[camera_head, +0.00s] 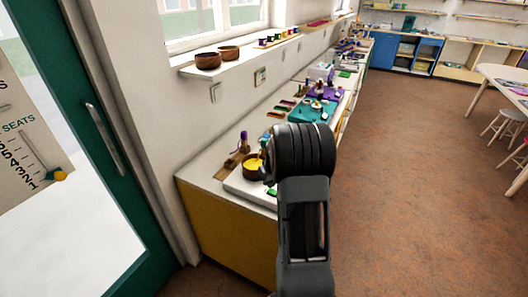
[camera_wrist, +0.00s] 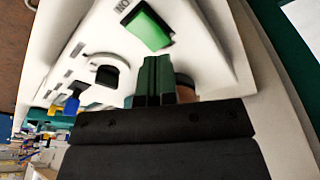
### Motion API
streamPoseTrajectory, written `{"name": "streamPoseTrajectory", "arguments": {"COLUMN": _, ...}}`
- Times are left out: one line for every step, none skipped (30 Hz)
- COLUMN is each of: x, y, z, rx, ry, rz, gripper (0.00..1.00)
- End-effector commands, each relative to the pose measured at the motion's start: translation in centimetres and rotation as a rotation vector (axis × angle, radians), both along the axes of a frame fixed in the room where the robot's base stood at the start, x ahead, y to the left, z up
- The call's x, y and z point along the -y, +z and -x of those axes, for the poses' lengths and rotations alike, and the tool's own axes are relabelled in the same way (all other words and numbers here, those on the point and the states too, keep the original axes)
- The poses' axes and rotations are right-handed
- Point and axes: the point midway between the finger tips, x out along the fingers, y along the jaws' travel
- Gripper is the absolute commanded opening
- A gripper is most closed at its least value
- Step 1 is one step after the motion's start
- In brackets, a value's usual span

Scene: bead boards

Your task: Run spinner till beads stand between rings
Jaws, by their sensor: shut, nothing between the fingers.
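The spinner is a brown bowl (camera_head: 252,172) with yellow beads (camera_head: 254,162) in it, on a white base (camera_head: 237,185) at the counter's near end. In the wrist view the white base (camera_wrist: 215,45) carries a green button (camera_wrist: 148,28) with lettering beside it and a dark slot or dial (camera_wrist: 105,75). My gripper (camera_wrist: 155,62) is shut and empty, its fingertips just below the green button in the picture; contact cannot be told. A brown edge, perhaps the bowl (camera_wrist: 185,82), shows behind the fingers. The rings and bead level cannot be made out.
A purple-topped bottle (camera_head: 243,142) stands behind the bowl. Boards and coloured items, including a teal mat (camera_head: 308,114), fill the counter farther back. A teal door (camera_head: 95,150) stands at the left.

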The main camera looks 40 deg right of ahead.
Motion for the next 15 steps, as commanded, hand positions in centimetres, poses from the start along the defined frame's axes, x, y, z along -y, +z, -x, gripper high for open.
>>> {"name": "streamPoseTrajectory", "arguments": {"x": 0.0, "y": -0.1, "z": 0.0, "rx": 0.000, "ry": 0.000, "rz": 0.000, "gripper": 0.00}}
{"name": "streamPoseTrajectory", "arguments": {"x": 0.0, "y": -0.2, "z": 0.0, "rx": 0.000, "ry": 0.000, "rz": 0.000, "gripper": 0.00}}
{"name": "streamPoseTrajectory", "arguments": {"x": 0.0, "y": -0.3, "z": 0.0, "rx": 0.000, "ry": 0.000, "rz": 0.000, "gripper": 0.00}}
{"name": "streamPoseTrajectory", "arguments": {"x": 0.0, "y": -0.4, "z": 0.0, "rx": 0.000, "ry": 0.000, "rz": 0.000, "gripper": 0.00}}
{"name": "streamPoseTrajectory", "arguments": {"x": 0.0, "y": -0.5, "z": 0.0, "rx": 0.000, "ry": 0.000, "rz": 0.000, "gripper": 0.00}}
{"name": "streamPoseTrajectory", "arguments": {"x": 0.0, "y": -0.7, "z": 0.0, "rx": 0.000, "ry": 0.000, "rz": 0.000, "gripper": 0.00}}
{"name": "streamPoseTrajectory", "arguments": {"x": 0.0, "y": -0.9, "z": 0.0, "rx": 0.000, "ry": 0.000, "rz": 0.000, "gripper": 0.00}}
{"name": "streamPoseTrajectory", "arguments": {"x": 0.0, "y": -1.0, "z": 0.0, "rx": 0.000, "ry": 0.000, "rz": 0.000, "gripper": 0.00}}
{"name": "streamPoseTrajectory", "arguments": {"x": 0.0, "y": -1.2, "z": 0.0, "rx": 0.000, "ry": 0.000, "rz": 0.000, "gripper": 0.00}}
{"name": "streamPoseTrajectory", "arguments": {"x": 0.0, "y": -1.4, "z": 0.0, "rx": 0.000, "ry": 0.000, "rz": 0.000, "gripper": 0.00}}
{"name": "streamPoseTrajectory", "arguments": {"x": 0.0, "y": -1.5, "z": 0.0, "rx": 0.000, "ry": 0.000, "rz": 0.000, "gripper": 0.00}}
{"name": "streamPoseTrajectory", "arguments": {"x": 0.0, "y": -1.7, "z": 0.0, "rx": 0.000, "ry": 0.000, "rz": 0.000, "gripper": 0.00}}
{"name": "streamPoseTrajectory", "arguments": {"x": 0.0, "y": -1.9, "z": 0.0, "rx": 0.000, "ry": 0.000, "rz": 0.000, "gripper": 0.00}}
{"name": "streamPoseTrajectory", "arguments": {"x": 0.0, "y": -2.0, "z": 0.0, "rx": 0.000, "ry": 0.000, "rz": 0.000, "gripper": 0.00}}
{"name": "streamPoseTrajectory", "arguments": {"x": 0.0, "y": -2.2, "z": 0.0, "rx": 0.000, "ry": 0.000, "rz": 0.000, "gripper": 0.00}}
